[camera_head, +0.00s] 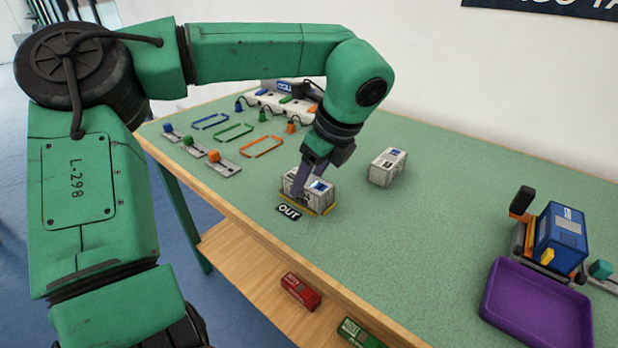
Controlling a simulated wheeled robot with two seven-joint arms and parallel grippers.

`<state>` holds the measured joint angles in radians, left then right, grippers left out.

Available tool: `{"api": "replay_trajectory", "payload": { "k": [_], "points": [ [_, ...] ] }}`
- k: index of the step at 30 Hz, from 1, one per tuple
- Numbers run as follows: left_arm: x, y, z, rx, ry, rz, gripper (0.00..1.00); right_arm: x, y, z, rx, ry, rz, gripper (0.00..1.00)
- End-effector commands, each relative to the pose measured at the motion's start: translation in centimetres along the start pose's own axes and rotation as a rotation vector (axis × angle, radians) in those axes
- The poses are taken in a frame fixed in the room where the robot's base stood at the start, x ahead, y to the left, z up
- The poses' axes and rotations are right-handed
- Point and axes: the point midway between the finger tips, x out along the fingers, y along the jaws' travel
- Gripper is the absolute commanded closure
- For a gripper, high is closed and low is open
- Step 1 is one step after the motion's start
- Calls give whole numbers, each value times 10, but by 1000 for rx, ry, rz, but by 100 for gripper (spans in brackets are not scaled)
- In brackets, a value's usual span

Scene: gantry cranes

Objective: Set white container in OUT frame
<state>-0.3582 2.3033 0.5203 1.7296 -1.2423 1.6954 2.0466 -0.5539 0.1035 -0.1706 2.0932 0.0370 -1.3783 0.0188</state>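A white container (322,197) sits at the OUT frame, a yellow outline (328,209) near the table's front edge, with a black OUT label (288,212) in front. My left gripper (304,186) reaches down onto this container, one dark finger against its near side. The other finger is hidden, so I cannot tell whether it grips. The container looks level and down at table height; its exact fit in the outline is partly hidden. A second white container (388,167) stands on the table to the right, apart from the gripper. My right gripper is not in view.
Blue, green and orange outlines (262,147) and small coloured pieces on grey plates lie at the left. A purple tray (537,308) and a blue box (561,237) stand at the right. Red (300,291) and green boxes (360,334) lie on the lower shelf.

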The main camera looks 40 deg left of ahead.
Motion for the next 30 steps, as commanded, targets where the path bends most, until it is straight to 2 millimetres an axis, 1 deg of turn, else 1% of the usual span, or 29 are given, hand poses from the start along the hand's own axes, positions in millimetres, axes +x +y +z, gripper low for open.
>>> {"api": "replay_trajectory", "payload": {
  "k": [1,2,10,13,14,17,21,24,27,30],
  "points": [
    [0,0,0,0,0,0,18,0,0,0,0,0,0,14],
    [0,0,0,0,0,0,15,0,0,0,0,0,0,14],
    [-1,0,0,0,-1,0,15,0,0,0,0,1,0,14],
    [-8,0,1,0,-2,-1,15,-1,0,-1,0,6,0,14],
    [-13,0,1,0,-4,-2,15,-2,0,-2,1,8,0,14],
    [-36,-1,2,0,-5,-4,15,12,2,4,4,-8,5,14],
    [-76,-1,2,0,-6,-4,15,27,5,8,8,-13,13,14],
    [-100,-1,1,1,-4,-2,15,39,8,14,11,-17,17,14],
    [-115,0,1,1,-3,1,15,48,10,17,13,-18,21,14],
    [-121,0,0,2,-2,1,15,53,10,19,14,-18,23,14]
  ]
}}
